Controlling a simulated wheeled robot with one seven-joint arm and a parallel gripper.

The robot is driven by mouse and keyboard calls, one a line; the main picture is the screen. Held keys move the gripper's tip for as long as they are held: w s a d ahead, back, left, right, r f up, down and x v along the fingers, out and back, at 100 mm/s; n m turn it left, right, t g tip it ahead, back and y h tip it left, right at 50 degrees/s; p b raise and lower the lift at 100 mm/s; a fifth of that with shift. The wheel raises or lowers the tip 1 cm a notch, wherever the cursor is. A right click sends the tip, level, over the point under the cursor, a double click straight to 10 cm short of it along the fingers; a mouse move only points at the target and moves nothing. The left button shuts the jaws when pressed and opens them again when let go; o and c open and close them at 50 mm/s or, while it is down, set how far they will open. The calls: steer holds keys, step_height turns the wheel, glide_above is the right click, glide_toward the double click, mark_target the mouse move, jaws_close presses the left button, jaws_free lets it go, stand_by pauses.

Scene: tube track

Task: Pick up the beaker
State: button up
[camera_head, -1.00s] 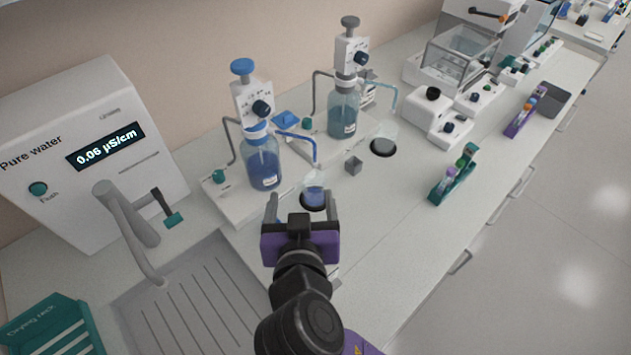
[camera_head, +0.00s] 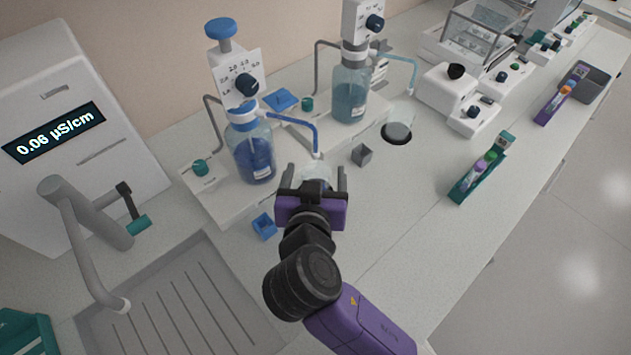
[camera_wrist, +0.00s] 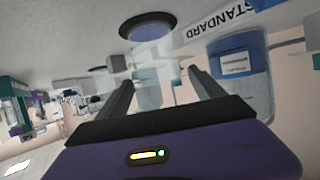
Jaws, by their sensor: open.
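A clear glass beaker (camera_head: 317,171) stands under the blue nozzle of the left dispenser, and my gripper partly hides it. In the wrist view, which is upside down, its blue liquid (camera_wrist: 150,32) shows over a dark round pad. My gripper (camera_head: 316,177) is open, with its two fingers apart and nothing held. In the head view its fingers appear on either side of the beaker. In the wrist view the fingers (camera_wrist: 160,80) point towards the dispensers, and the beaker's base lies past their tips. I cannot tell whether they touch the glass.
The left dispenser bottle (camera_head: 252,155) with blue liquid stands close left. A teal bottle (camera_head: 350,95) stands behind, with another clear beaker (camera_head: 398,122) under its nozzle. A small grey cube (camera_head: 362,155) and a blue cube (camera_head: 264,226) are nearby. A sink (camera_head: 180,300) lies front left.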

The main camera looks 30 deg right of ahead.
mark_target(316, 166)
steer(key=x, duration=0.4)
steer(key=shift+f+p, duration=0.1)
steer(key=shift+p, duration=0.25)
steer(key=shift+c, duration=0.5)
steer(key=c, duration=1.3)
steer(key=shift+s, duration=0.1)
steer(key=shift+c, duration=0.2)
